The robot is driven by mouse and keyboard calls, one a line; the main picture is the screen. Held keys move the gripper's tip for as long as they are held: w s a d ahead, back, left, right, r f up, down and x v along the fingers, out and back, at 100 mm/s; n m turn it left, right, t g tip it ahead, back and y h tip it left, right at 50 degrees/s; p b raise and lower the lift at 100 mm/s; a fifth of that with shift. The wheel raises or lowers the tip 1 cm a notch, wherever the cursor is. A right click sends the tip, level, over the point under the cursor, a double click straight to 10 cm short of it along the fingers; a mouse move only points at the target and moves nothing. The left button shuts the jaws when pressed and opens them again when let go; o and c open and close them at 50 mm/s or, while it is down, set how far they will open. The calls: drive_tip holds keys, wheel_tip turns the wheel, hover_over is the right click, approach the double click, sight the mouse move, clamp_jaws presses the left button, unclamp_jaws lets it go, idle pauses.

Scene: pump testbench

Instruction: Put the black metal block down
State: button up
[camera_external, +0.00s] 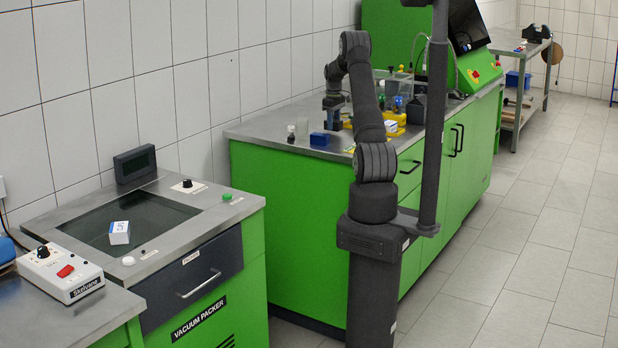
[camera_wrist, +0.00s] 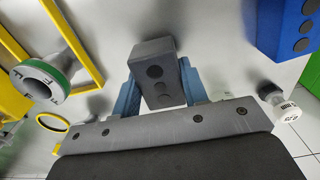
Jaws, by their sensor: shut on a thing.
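The black metal block (camera_wrist: 150,52) shows dark grey in the wrist view, with three round marks on its face. My gripper (camera_wrist: 160,84) is shut on it, with one blue finger on each side. In the external view my gripper (camera_external: 333,117) points down over the grey top of the green workbench (camera_external: 262,131), just behind the blue block (camera_external: 320,139). The held block is too small to make out clearly there. I cannot tell whether its underside touches the bench top.
The blue block also shows in the wrist view (camera_wrist: 284,28), right of the held block. A flange part with a green ring (camera_wrist: 42,80) and a yellow frame (camera_wrist: 75,40) lie left. A small white-labelled bottle (camera_wrist: 282,105) stands right. Bare bench top separates them.

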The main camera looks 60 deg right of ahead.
drive_tip(key=shift+f, duration=0.7)
drive_tip(key=shift+f, duration=0.1)
drive_tip(key=o, duration=1.2)
drive_tip(key=shift+c, duration=0.2)
wheel_tip(320, 180, up, 12)
wheel_tip(320, 180, down, 12)
drive_tip(key=shift+r, duration=2)
